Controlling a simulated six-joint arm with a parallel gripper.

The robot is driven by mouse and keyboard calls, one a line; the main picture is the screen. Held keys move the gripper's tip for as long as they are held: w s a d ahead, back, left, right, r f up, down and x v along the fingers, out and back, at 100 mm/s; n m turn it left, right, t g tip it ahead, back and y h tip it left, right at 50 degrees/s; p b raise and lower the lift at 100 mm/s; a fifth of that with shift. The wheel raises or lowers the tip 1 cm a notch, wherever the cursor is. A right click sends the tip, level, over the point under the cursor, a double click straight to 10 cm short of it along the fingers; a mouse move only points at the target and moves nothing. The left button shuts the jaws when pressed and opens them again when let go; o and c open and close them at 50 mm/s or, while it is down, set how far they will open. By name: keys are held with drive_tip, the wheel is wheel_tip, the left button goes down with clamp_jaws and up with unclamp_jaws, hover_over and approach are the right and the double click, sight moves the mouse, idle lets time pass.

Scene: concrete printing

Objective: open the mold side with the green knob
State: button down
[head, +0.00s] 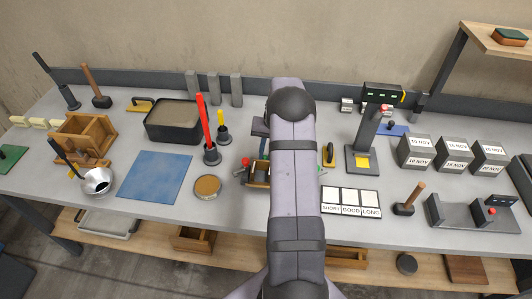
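A small wooden mold (258,174) stands near the middle of the table, just left of my arm. A red knob (245,161) shows at its left end. A small green part, perhaps the green knob (264,156), shows at the mold's back edge by my arm. My arm covers the mold's right part, so I cannot tell how its sides stand. My gripper is hidden behind my arm, so its distance from the mold and its opening do not show.
Left of the mold are a round tan-topped dish (207,188), a red-handled tool (207,125) in a holder and a blue mat (155,176). To the right are a label board (350,201), a press-like stand (366,145) and several dated grey blocks (414,152).

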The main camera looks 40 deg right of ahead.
drive_tip(key=shift+w+d, duration=0.1)
drive_tip(key=shift+w+d+f+g+y, duration=0.1)
drive_tip(key=shift+w+d+g+y, duration=0.15)
drive_tip(key=shift+g+y, duration=0.15)
idle(0.4)
drive_tip(key=c, duration=1.7)
unclamp_jaws()
drive_tip(key=shift+s+d+r+b, duration=0.1)
drive_tip(key=shift+d+r+b, duration=0.25)
drive_tip(key=shift+r, duration=0.85)
drive_tip(key=shift+w+d+r+b, duration=0.15)
drive_tip(key=shift+r+b, duration=0.35)
drive_tip(key=shift+r, duration=0.7)
drive_tip(key=shift+s+d+r+b, duration=0.15)
drive_tip(key=shift+d+r+b, duration=0.2)
drive_tip(key=shift+r, duration=0.85)
drive_tip(key=shift+a, duration=0.1)
